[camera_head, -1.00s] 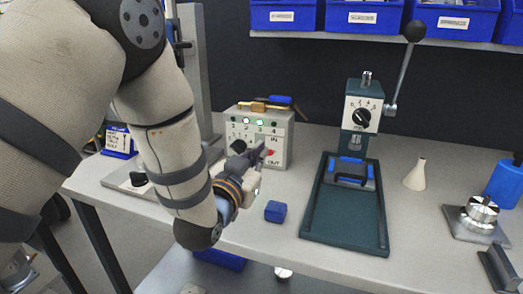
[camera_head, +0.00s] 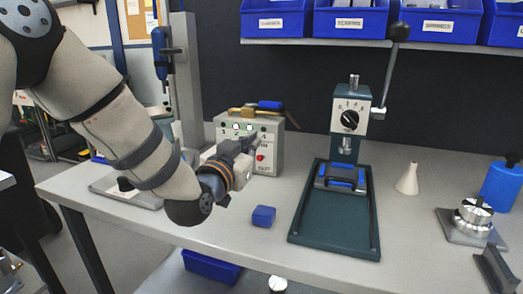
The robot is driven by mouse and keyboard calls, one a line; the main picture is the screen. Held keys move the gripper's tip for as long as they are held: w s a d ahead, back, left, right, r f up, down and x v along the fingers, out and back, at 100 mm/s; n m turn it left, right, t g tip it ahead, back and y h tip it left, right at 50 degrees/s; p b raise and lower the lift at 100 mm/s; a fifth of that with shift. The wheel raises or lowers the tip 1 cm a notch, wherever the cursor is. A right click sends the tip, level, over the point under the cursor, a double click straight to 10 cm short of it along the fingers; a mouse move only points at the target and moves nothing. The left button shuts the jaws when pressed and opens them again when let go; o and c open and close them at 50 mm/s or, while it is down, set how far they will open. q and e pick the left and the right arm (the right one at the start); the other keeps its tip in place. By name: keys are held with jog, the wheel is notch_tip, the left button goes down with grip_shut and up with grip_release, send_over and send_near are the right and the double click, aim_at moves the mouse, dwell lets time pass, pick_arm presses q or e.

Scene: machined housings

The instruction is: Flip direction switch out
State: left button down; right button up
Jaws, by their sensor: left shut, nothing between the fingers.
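The grey control box (camera_head: 270,130) stands on the bench, with numbered switches, small green lights and an OUT label low on its right side. The red-tipped direction switch (camera_head: 260,157) shows just above the OUT label. Its exact tilt is too small to tell. My left gripper (camera_head: 252,142) is shut and empty in front of the box's face, with its fingertips a little above the red tip. I cannot tell whether they touch the box. The gripper and wrist hide the lower left of the box's face. My right gripper is not in view.
A blue block (camera_head: 263,216) lies on the bench in front of the box. A press with a dark green base (camera_head: 335,222) and a raised lever stands to the right. A white cone (camera_head: 407,179) and a blue bottle (camera_head: 502,186) are farther right. Tools lie on the box.

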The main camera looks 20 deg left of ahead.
pick_arm(q)
jog(key=b, duration=0.1)
send_over(262, 157)
jog(key=shift+s+d+f, duration=0.2)
jog(key=shift+d+f, duration=0.1)
jog(key=shift+d, duration=0.1)
jog(key=shift+s+a+f, duration=0.1)
jog(key=shift+s+f, duration=0.05)
jog(key=shift+f, duration=0.35)
jog(key=shift+s+a+f, duration=0.1)
jog(key=shift+f, duration=0.4)
jog(key=shift+s+a+f, duration=0.1)
jog(key=shift+s+f, duration=0.15)
jog(key=shift+f, duration=0.4)
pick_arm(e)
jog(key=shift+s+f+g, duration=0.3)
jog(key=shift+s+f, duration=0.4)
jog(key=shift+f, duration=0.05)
